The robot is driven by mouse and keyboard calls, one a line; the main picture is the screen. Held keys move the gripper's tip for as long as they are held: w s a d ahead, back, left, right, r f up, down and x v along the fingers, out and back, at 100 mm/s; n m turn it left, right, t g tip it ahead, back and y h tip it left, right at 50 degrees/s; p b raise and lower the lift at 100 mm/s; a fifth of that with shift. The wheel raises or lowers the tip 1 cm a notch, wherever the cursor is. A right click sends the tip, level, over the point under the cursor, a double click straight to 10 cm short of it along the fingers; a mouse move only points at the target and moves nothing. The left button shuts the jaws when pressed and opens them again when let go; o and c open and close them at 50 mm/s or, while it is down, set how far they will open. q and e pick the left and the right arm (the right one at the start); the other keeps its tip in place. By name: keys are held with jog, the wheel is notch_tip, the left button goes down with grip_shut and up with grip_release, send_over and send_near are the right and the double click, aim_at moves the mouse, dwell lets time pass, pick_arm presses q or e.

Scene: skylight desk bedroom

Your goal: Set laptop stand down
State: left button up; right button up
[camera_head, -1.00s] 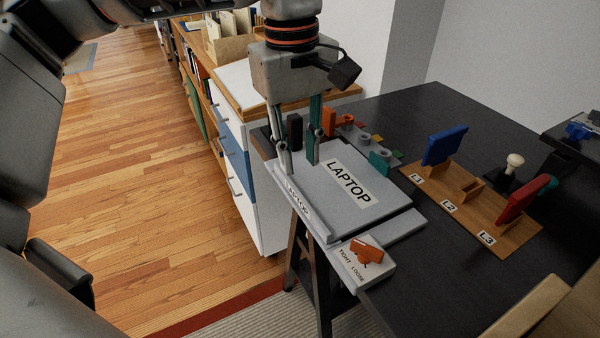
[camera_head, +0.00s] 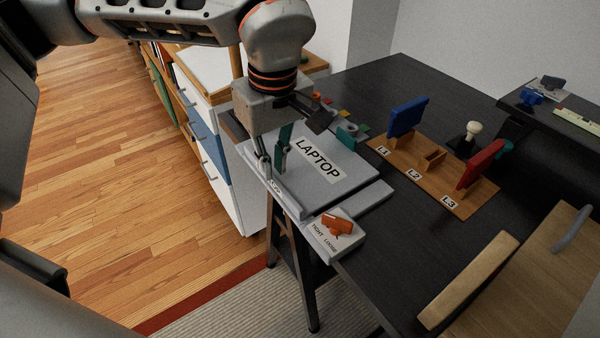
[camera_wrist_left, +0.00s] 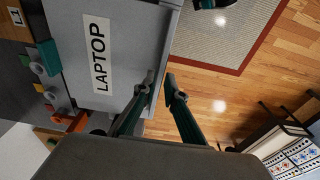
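The laptop stand (camera_head: 350,190) is a flat grey slab with a LAPTOP label. It lies at the desk's left edge, and its raised front lip faces the floor side. My left gripper (camera_head: 272,175) points down at this lip, with one finger on each side. In the left wrist view the fingertips (camera_wrist_left: 160,85) are close together at the edge of the stand (camera_wrist_left: 135,60), and the gripper looks shut on the lip. The exact contact is hard to see. My right gripper is not in view.
A small TIGHT/LOOSE block (camera_head: 322,243) with an orange lever sits by the stand's near corner. A wooden rack (camera_head: 455,200) with slots L1, L2 and L3 holds blue and red pieces. A white drawer cabinet (camera_head: 228,190) stands left of the desk. The black desk's middle (camera_head: 400,230) is clear.

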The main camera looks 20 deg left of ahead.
pick_arm(q)
jog(key=shift+w+a+f, duration=0.1)
jog(key=shift+a+f, duration=0.1)
jog(key=shift+f, duration=1.2)
grip_shut()
jog(key=shift+r, duration=0.15)
jog(key=shift+w+r, duration=0.1)
jog(key=shift+r, duration=0.15)
notch_tip(320, 180, up, 19)
jog(key=p, duration=0.1)
jog(key=shift+r+p, duration=0.2)
jog(key=shift+p, duration=0.15)
